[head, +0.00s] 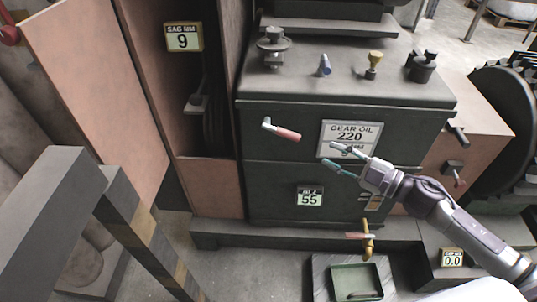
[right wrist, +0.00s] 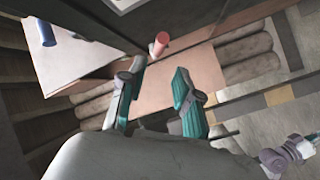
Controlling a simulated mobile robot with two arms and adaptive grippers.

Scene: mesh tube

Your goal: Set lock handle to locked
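A lever handle (head: 282,131) with a pale pivot end and a red grip sticks out from the front of the dark green gearbox (head: 290,118). It points right and slightly down. I take it to be the lock handle, but no label on it is readable. In the right wrist view a red-ended cylinder (right wrist: 158,44), likely this grip, shows beyond the fingers. My right gripper (head: 345,158) is open and empty, right of and below the handle, in front of the "GEAR OIL 220" plate (head: 336,132). Its teal fingers (right wrist: 158,105) stand apart.
An open brown cabinet door (head: 95,80) stands at the left, with a grey post and striped bar in front. A brass tap (head: 367,240) with a red-and-white lever hangs low over a green tray (head: 357,279).

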